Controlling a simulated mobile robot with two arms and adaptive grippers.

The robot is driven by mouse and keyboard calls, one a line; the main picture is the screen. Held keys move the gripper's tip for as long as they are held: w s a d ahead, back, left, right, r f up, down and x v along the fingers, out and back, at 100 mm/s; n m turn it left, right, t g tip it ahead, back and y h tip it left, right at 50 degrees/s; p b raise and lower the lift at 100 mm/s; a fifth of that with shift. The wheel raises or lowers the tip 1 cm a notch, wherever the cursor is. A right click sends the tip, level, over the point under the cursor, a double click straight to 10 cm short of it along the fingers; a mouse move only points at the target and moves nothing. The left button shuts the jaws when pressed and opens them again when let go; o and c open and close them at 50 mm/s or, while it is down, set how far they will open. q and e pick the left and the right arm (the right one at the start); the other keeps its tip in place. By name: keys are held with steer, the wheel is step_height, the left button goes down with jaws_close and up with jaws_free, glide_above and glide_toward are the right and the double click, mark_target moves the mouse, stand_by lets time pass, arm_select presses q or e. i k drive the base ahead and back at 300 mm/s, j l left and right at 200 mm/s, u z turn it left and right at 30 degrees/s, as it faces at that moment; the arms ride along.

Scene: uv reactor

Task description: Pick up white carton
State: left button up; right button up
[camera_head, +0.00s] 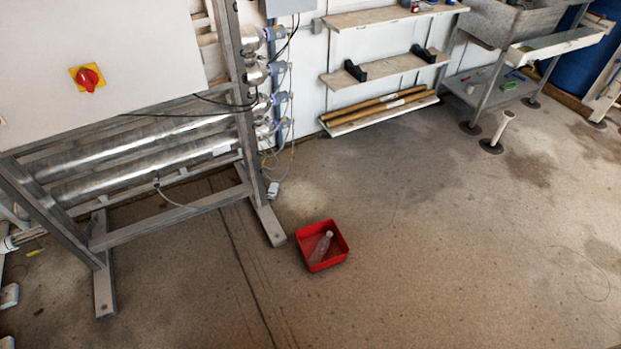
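I cannot make out a white carton for certain in the head view. A small whitish block (9,297) lies on the floor at the far left edge, partly cut off by the frame, and I cannot tell what it is. A red open bin (342,252) stands on the floor near the middle, with a clear bottle (321,247) leaning inside it. Neither of my grippers is in view.
A metal frame (262,205) with steel tubes and a white panel (110,45) with a red switch (88,78) fills the left. Wall shelves (385,66) and a sink stand (487,95) are at the back. A white post (500,129) rises at right. The right floor is mostly clear.

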mark_target(273, 189)
steer(key=i+l+z, duration=0.4)
steer(key=i, duration=0.15)
steer(key=i+l+z, duration=0.1)
steer(key=i+z, duration=0.3)
steer(key=i, duration=0.15)
steer(key=i+z, duration=0.4)
steer(key=i, duration=0.15)
steer(key=i+u, duration=0.2)
steer(key=i, duration=0.3)
steer(key=i+l+u, duration=0.2)
steer(key=i, duration=0.3)
steer(key=i+u, duration=0.2)
steer(key=u, duration=0.3)
steer(key=i+l+u, duration=0.15)
steer(key=u, duration=0.35)
steer(key=i+l+u, duration=0.2)
steer(key=u, duration=0.3)
steer(key=i+l+u, duration=0.1)
steer(key=l+u, duration=0.15)
steer(key=u, duration=0.2)
